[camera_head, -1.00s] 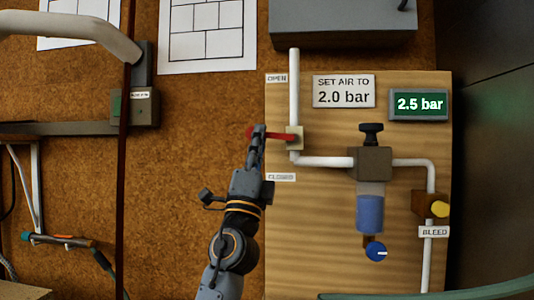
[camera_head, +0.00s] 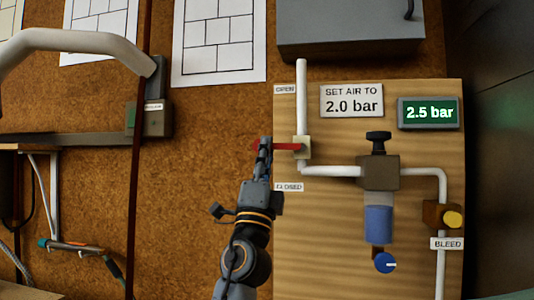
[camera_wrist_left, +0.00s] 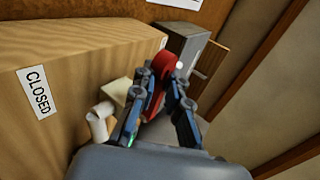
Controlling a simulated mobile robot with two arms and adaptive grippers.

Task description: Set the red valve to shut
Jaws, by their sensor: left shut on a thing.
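The red valve lever (camera_head: 286,147) sticks out to the left from its beige valve body (camera_head: 302,147) on the wooden board. It lies about level, between the OPEN label (camera_head: 285,89) above and the CLOSED label (camera_head: 289,187) below. My left gripper (camera_head: 265,143) is shut on the lever's outer end and partly hides it. In the left wrist view, the red lever (camera_wrist_left: 164,62) runs between the two fingers (camera_wrist_left: 165,84), and the CLOSED label (camera_wrist_left: 38,92) is at the left. My right gripper is in neither view.
The board also carries a regulator (camera_head: 378,172) with a black knob, a blue bowl (camera_head: 379,224), a yellow bleed knob (camera_head: 452,218) and a display (camera_head: 429,112) reading 2.5 bar. White pipe (camera_head: 302,90) runs above the valve. A grey box (camera_head: 348,35) sits above the board.

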